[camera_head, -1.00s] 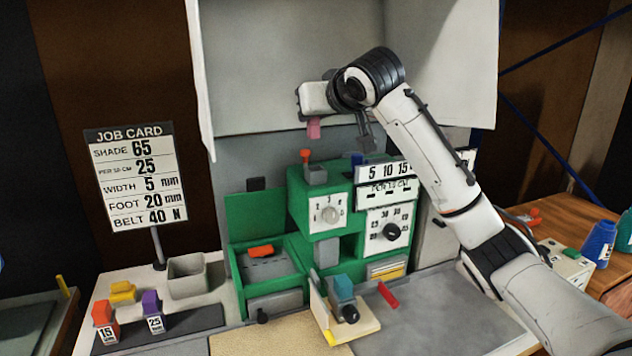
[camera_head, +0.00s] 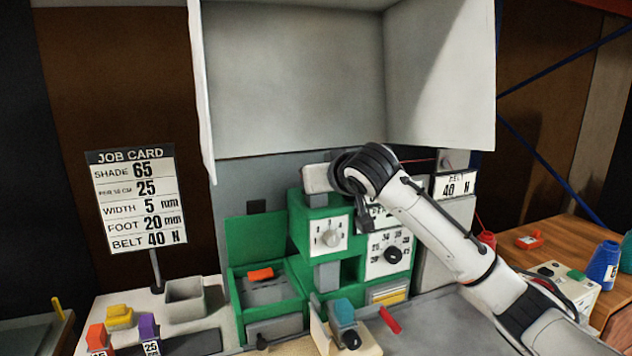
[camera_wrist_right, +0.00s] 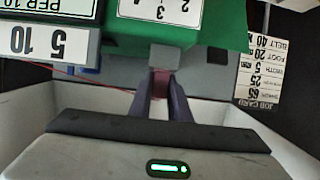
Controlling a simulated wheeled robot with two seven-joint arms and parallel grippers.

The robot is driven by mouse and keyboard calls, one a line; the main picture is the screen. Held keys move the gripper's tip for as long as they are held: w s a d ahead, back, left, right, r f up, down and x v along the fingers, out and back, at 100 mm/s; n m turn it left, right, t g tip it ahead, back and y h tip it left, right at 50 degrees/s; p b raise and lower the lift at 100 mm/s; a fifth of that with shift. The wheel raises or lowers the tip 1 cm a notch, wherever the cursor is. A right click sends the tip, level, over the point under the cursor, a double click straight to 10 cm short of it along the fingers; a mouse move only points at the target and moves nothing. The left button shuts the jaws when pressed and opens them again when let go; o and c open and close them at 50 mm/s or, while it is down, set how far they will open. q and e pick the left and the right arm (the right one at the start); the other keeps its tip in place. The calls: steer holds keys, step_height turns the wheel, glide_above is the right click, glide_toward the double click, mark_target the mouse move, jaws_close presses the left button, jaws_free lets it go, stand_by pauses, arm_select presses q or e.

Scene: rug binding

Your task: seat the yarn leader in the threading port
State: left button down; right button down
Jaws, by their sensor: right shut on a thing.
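The yarn leader (camera_wrist_right: 161,80), a small dark pink piece, is between the fingers of my right gripper (camera_wrist_right: 162,92) in the right wrist view. A thin red yarn (camera_wrist_right: 95,72) runs off to the left there. Just beyond the leader is a small grey block (camera_wrist_right: 163,57) by the green machine, which looks like the threading port; I cannot tell whether the leader is inside it or only close. In the head view the right gripper is low over the grey block (camera_head: 318,198) on top of the green machine (camera_head: 300,222), its fingertips hidden. My left gripper is out of view.
A job card (camera_head: 135,200) stands at left by an open grey bin (camera_head: 185,298). A large pale hood (camera_head: 290,75) is above and behind. A dial (camera_head: 392,254) and number plates are just right of the gripper.

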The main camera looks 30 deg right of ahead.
steer(key=shift+f, duration=0.15)
steer(key=c, duration=1.7)
jaws_free()
steer(key=shift+o, duration=0.2)
steer(key=shift+r, duration=0.2)
steer(key=shift+s, duration=0.3)
steer(key=v, duration=1.1)
steer(key=shift+a+r+b, duration=0.15)
steer(key=shift+b, duration=0.3)
steer(key=shift+s, duration=0.1)
